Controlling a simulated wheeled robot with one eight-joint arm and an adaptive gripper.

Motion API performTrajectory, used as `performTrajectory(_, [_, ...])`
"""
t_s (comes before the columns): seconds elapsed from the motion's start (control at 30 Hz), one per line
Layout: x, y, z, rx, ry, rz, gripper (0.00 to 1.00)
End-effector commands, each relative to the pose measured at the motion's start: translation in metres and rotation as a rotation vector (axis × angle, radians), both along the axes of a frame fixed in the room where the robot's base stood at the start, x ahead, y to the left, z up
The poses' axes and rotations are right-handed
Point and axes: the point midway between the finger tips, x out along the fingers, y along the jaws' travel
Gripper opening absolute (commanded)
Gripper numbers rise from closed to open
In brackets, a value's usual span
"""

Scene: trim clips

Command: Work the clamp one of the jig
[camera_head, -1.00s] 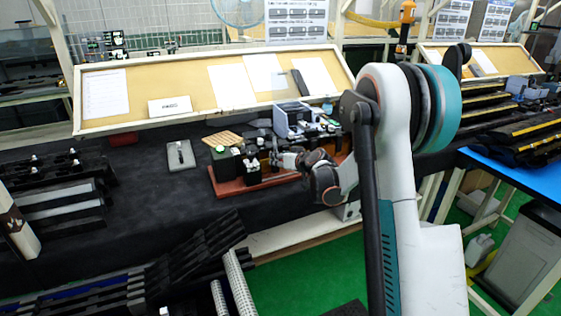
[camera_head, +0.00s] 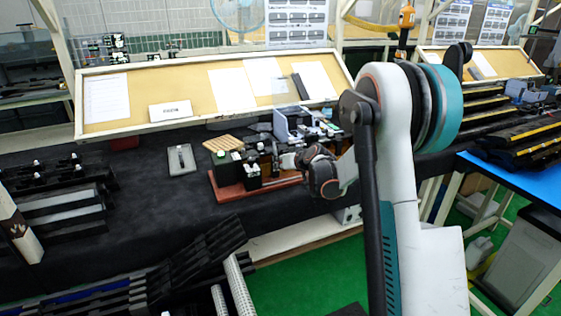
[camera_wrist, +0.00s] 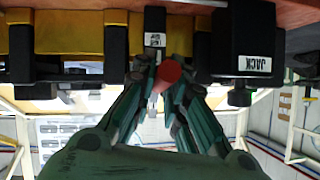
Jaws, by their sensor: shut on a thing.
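The jig stands on a red-brown base (camera_head: 229,192) on the dark bench in the head view, with black blocks and a grey unit on it. My gripper (camera_head: 285,161) reaches in from the right at the jig's upright parts; its fingertips are small and partly hidden there. In the wrist view my gripper (camera_wrist: 166,70) has its dark green fingers drawn together around a red round-ended clamp handle (camera_wrist: 167,73). Behind it is a black upright part with a small white label (camera_wrist: 155,40). Which numbered clamp this is cannot be read.
A black block labelled JACK (camera_wrist: 250,40) is close on the right in the wrist view, with yellow and black parts at left. In the head view a grey plate (camera_head: 181,159) lies left of the jig, and black racks (camera_head: 60,205) stand farther left. Bare bench lies between.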

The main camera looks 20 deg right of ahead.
Motion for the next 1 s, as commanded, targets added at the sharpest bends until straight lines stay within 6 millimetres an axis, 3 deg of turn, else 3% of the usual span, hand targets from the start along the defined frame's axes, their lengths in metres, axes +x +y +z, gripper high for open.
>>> performTrajectory(0.3, [0.0, 0.0, 0.021, -0.001, 0.275, 0.002, 0.0])
performTrajectory(1.0, [0.012, 0.0, 0.046, 0.003, 0.887, 0.0, 0.0])
